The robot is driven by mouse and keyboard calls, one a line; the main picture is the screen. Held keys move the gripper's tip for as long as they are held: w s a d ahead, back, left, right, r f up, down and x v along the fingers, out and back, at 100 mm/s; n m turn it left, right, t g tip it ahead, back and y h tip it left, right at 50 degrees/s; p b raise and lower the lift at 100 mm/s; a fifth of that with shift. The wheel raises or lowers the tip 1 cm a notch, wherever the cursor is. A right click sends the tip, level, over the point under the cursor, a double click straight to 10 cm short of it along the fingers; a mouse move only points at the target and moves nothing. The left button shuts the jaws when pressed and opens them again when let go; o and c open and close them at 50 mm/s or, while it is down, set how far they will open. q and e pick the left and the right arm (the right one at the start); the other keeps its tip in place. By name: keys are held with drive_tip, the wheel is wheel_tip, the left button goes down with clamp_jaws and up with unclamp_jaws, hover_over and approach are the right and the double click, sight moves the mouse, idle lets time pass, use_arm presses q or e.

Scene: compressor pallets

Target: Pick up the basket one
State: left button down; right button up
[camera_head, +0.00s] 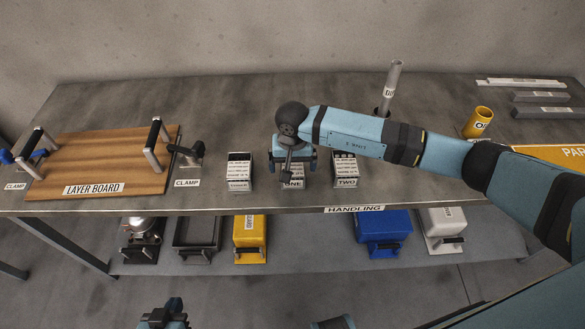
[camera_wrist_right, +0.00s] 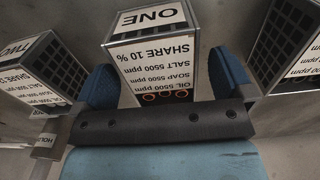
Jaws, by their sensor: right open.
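Basket one (camera_head: 292,184) is a small metal box with a printed white label, standing on the bench between two similar baskets. My right gripper (camera_head: 292,158) is directly over it in the head view and hides its upper part. In the right wrist view, basket one (camera_wrist_right: 150,48) sits between the two blue fingers of the open right gripper (camera_wrist_right: 163,82). Contact between fingers and basket cannot be made out. My left gripper (camera_head: 165,314) shows only partly at the bottom edge, away from the baskets; its jaws cannot be read.
Basket two (camera_head: 345,172) stands close on the right, another basket (camera_head: 238,173) on the left. A layer board (camera_head: 95,165) with handles lies at the left. A yellow cup (camera_head: 478,122) and a tube (camera_head: 390,88) stand at right. Coloured bins (camera_head: 383,228) sit on the lower shelf.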

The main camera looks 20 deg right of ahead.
drive_tip(key=c, duration=1.3)
drive_tip(key=shift+r, duration=0.15)
